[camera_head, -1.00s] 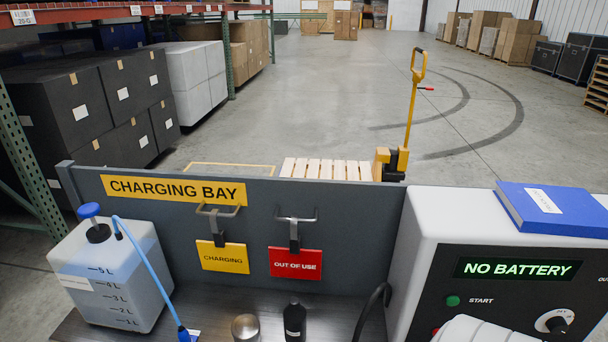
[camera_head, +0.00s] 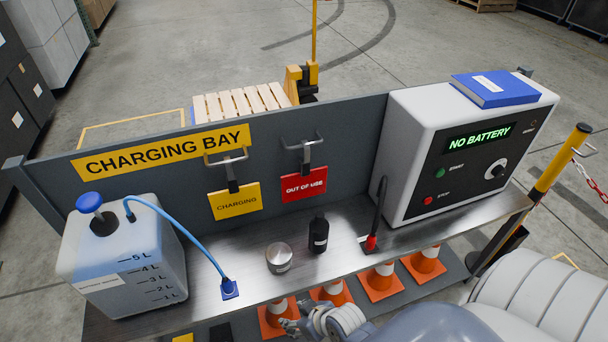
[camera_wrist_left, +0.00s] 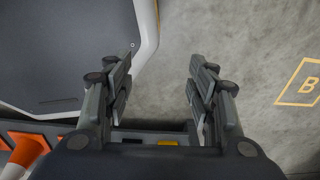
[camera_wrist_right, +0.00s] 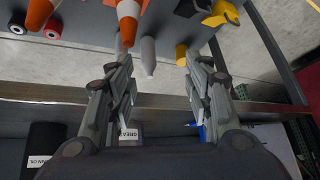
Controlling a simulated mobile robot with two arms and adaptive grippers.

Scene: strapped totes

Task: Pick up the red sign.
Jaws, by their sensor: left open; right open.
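The red sign (camera_head: 304,187) reads "OUT OF USE" and hangs by a dark clip from a metal handle (camera_head: 303,142) on the grey back panel. A yellow "CHARGING" sign (camera_head: 234,202) hangs left of it in the same way. My right gripper (camera_head: 290,326) is at the bottom of the head view, in front of the bench and well apart from the red sign. The right wrist view shows its jaws (camera_wrist_right: 160,80) open with nothing held. My left gripper (camera_wrist_left: 157,78) is open and empty in the left wrist view, outside the head view.
A metal tin (camera_head: 279,258), a black bottle (camera_head: 318,235) and a black cable with a red base (camera_head: 371,243) stand before the signs. A jug (camera_head: 125,258) is at left, a charger (camera_head: 432,165) at right. Several cones (camera_head: 426,262) stand below the benchtop.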

